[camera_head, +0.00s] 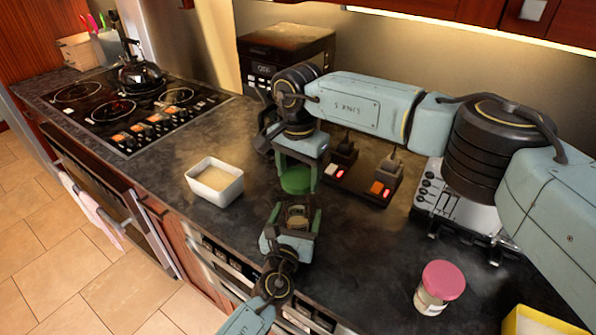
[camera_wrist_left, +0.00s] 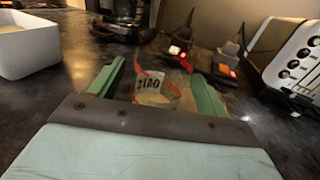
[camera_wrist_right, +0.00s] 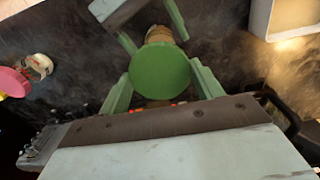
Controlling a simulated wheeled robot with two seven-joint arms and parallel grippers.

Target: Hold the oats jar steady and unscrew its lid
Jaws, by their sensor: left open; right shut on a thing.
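The oats jar (camera_wrist_left: 153,88), clear with a printed label, stands on the counter between the spread fingers of my left gripper (camera_head: 292,218). The left gripper is open, with a finger on each side of the jar; it also shows in the left wrist view (camera_wrist_left: 158,88). The round green lid (camera_wrist_right: 160,69) is between the fingers of my right gripper (camera_wrist_right: 160,85), which is shut on it. In the head view the lid (camera_head: 295,181) is held above the counter, apart from the jar and behind it. The jar's top (camera_head: 297,222) shows without the lid.
A white bowl (camera_head: 214,182) of pale contents stands left of the grippers. A power strip with red switches (camera_head: 385,191) lies behind right, near a toaster (camera_head: 455,210). A pink-lidded jar (camera_head: 441,285) and yellow box (camera_head: 540,322) are at the right front. A kettle (camera_head: 140,75) is on the hob.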

